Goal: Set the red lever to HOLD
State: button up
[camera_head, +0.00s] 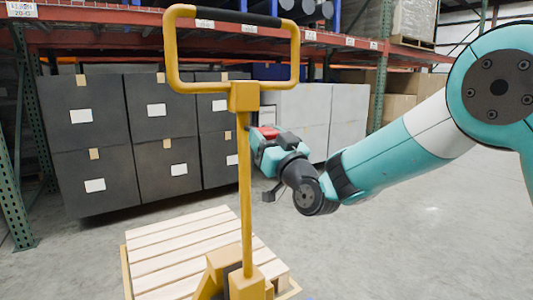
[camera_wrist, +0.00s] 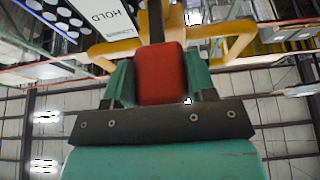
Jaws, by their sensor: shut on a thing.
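The red lever (camera_wrist: 160,75) shows as a red block in the wrist view, with a dark stem rising behind it. My gripper (camera_wrist: 158,86) is shut on it, one teal finger on each side. A white plate reading HOLD (camera_wrist: 105,22) is just up and left of the lever. In the head view my gripper (camera_head: 264,146) is beside the upright post of the yellow pallet jack (camera_head: 244,185), and a bit of red (camera_head: 267,132) shows at its tip. The lever's exact setting is hard to tell.
The jack's yellow loop handle (camera_head: 172,50) stands above my gripper. A wooden pallet (camera_head: 180,245) lies on the floor by the jack. Dark boxes (camera_head: 85,130) and grey boxes (camera_head: 345,110) stand under the racks behind. The floor at right is clear.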

jog(key=shift+r, duration=0.1)
jog(key=o, duration=1.3)
jog(key=shift+a, duration=0.1)
jog(key=shift+s+d+f, duration=0.15)
jog(key=shift+d+f, duration=0.05)
jog(key=b+v, duration=1.4)
jog(key=v, duration=0.3)
jog(key=shift+f, duration=0.1)
jog(key=shift+a, duration=0.1)
